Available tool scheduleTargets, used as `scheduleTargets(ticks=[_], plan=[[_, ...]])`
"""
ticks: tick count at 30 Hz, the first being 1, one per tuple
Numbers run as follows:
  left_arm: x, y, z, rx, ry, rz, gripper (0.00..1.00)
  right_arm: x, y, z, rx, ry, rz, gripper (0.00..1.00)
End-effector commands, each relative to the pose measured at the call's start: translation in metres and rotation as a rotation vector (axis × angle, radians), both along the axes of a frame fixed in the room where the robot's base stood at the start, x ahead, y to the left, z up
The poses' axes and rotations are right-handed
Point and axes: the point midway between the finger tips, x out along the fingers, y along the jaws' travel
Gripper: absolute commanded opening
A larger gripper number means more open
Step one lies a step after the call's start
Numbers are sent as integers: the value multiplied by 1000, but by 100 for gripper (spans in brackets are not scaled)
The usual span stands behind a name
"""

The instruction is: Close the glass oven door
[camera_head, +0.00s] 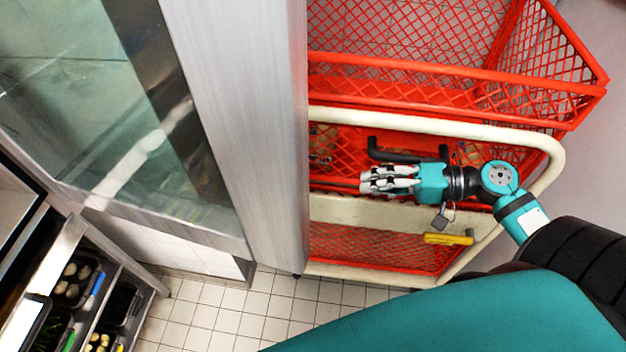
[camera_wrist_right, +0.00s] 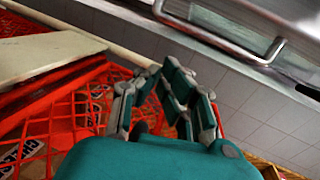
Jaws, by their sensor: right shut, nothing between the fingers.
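The glass oven door seems to be the large glass pane (camera_head: 75,105) in a metal frame at the left of the head view. A broad upright steel panel (camera_head: 240,110) stands just right of it; I cannot tell whether it belongs to the door. My right gripper (camera_head: 364,181) is shut and empty, pointing left, right of the steel panel and in front of the red crates. In the right wrist view the gripper (camera_wrist_right: 158,75) shows with its fingers close together. A metal bar (camera_wrist_right: 225,42) runs across a steel surface beyond them, apart from the fingers. My left gripper is not in view.
Red mesh crates (camera_head: 455,80) sit on a cart with a cream tubular frame (camera_head: 440,122), close around my right gripper. A yellow-handled item (camera_head: 448,239) hangs below it. Trays of food (camera_head: 75,278) are at lower left. Tiled floor (camera_head: 235,315) shows clear at the bottom.

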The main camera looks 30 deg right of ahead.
Motion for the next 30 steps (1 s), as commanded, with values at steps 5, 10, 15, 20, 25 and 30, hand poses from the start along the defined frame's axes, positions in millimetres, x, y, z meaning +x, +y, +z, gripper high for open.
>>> scheduleTargets(ticks=[5,10,15,20,25,30], plan=[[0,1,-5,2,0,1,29,-12,11,76,174,-59,88,0],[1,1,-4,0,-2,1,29,-15,17,102,238,-74,119,0],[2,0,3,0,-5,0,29,-5,37,105,241,-74,123,0],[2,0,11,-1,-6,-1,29,11,65,106,241,-76,122,0],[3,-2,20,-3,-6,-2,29,25,90,106,241,-77,120,0],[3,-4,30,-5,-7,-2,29,21,110,104,242,-70,119,0]])
